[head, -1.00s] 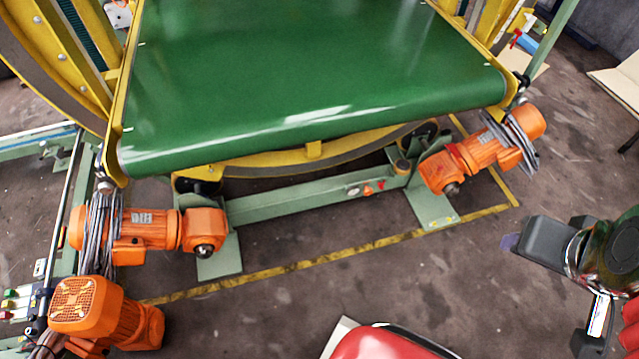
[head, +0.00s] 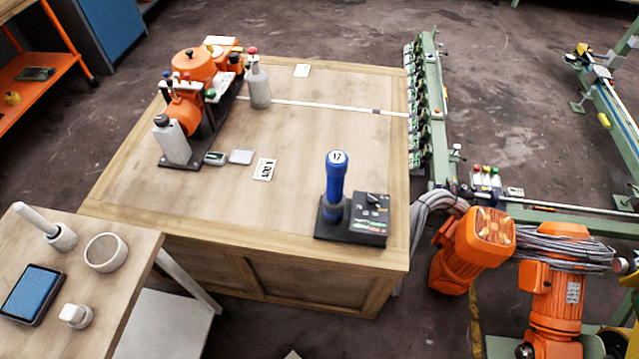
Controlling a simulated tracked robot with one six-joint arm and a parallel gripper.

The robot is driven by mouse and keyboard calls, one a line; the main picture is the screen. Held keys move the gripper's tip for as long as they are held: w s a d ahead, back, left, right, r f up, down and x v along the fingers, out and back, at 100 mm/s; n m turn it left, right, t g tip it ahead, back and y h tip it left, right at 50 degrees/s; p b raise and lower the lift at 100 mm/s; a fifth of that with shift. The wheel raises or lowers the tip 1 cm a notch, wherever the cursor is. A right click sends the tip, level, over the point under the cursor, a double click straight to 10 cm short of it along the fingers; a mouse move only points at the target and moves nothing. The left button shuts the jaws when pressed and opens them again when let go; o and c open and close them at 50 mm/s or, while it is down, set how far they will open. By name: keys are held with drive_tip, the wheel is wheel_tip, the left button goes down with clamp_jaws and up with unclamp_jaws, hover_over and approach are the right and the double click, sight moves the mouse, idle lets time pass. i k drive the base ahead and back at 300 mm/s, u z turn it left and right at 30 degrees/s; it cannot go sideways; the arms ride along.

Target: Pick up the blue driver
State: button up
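The blue driver (head: 336,180) stands upright in a dark base at the front right of the wooden table (head: 220,215). Its top carries a white round label reading 17. A black box (head: 370,216) with a knob sits directly to its right, beside the base. My gripper is not in view now.
An orange machine (head: 190,90) with bottles stands at the table's back left. Small cards and pads lie mid-table. A smaller table (head: 120,262) at lower left holds a tablet (head: 32,294) and a bowl (head: 106,252). Orange motors (head: 475,245) stand right of the wooden table.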

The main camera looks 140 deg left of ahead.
sight(337, 162)
drive_tip(key=u, duration=4.85)
